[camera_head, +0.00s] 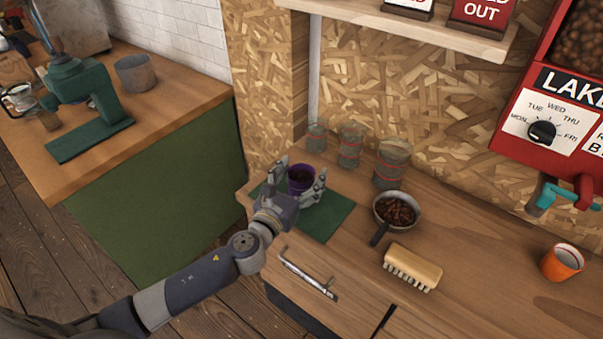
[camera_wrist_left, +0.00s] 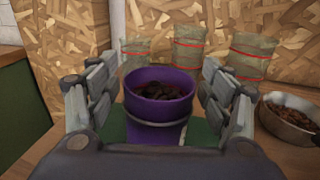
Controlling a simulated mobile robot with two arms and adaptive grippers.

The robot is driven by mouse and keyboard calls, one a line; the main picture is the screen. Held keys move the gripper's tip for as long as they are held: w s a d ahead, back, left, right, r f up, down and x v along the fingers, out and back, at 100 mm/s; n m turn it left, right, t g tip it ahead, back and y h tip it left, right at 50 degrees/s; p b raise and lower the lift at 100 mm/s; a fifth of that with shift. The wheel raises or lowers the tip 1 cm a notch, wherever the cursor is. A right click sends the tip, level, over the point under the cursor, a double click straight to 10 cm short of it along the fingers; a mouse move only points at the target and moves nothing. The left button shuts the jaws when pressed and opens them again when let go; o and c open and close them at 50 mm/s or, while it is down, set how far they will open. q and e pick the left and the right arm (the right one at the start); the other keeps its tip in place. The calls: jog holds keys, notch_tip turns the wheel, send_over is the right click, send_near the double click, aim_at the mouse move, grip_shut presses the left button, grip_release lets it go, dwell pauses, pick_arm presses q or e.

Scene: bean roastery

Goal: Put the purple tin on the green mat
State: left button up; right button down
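The purple tin (camera_head: 301,184) is upright, with dark beans inside. It appears over the back part of the green mat (camera_head: 327,222); its base is hidden, so I cannot fully tell whether it rests there. My left gripper (camera_head: 303,178) has its fingers spread, one on each side of the tin. In the left wrist view the tin (camera_wrist_left: 158,104) sits between these open fingers (camera_wrist_left: 160,95), with small gaps at its sides. The green mat (camera_wrist_left: 201,133) shows behind and beside it. My right gripper is not in view.
A pan of beans (camera_head: 378,234), a brush (camera_head: 413,264) and an orange cup (camera_head: 562,263) are to the right. A red dispenser (camera_head: 545,157) hangs at upper right.

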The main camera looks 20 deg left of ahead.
pick_arm(q)
jog(key=shift+r, duration=0.1)
jog(key=shift+r, duration=0.15)
jog(key=s+a+b, duration=0.2)
jog(key=s, duration=1)
jog(key=shift+w, duration=0.1)
dwell(0.9)
